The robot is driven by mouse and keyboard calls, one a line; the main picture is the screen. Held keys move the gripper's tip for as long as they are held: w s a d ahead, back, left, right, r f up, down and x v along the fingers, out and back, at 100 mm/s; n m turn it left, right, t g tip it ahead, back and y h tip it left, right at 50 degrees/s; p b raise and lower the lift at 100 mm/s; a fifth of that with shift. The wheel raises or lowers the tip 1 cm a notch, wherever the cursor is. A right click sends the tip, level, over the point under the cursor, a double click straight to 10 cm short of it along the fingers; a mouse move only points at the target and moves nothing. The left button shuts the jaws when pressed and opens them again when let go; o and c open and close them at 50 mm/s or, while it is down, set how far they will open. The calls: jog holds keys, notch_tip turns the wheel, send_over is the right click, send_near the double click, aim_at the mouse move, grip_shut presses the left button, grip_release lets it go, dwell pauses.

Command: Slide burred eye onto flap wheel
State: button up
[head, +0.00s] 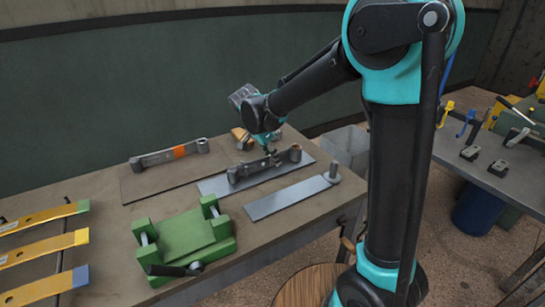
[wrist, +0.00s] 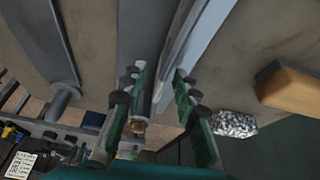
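A dark spring leaf (head: 250,170) lies on the middle grey plate (head: 212,185), with a round eye (head: 295,154) at its right end. My gripper (head: 271,154) is low over this leaf, close to the eye. In the wrist view my gripper (wrist: 156,88) has its green, black-knobbed fingers apart. The grey leaf runs between them, nearer the left finger, with a gap to the right one. A rough brown end (wrist: 138,127) shows low between the fingers; I cannot tell whether it is a burr. I cannot clearly pick out the flap wheel.
A plate with a post (head: 333,172) lies in front right. A green vise (head: 185,237) and yellow leaves (head: 45,247) stand nearer. A wooden block (wrist: 290,90) and a speckled silvery lump (wrist: 235,123) lie beside my gripper.

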jog(key=v, duration=1.2)
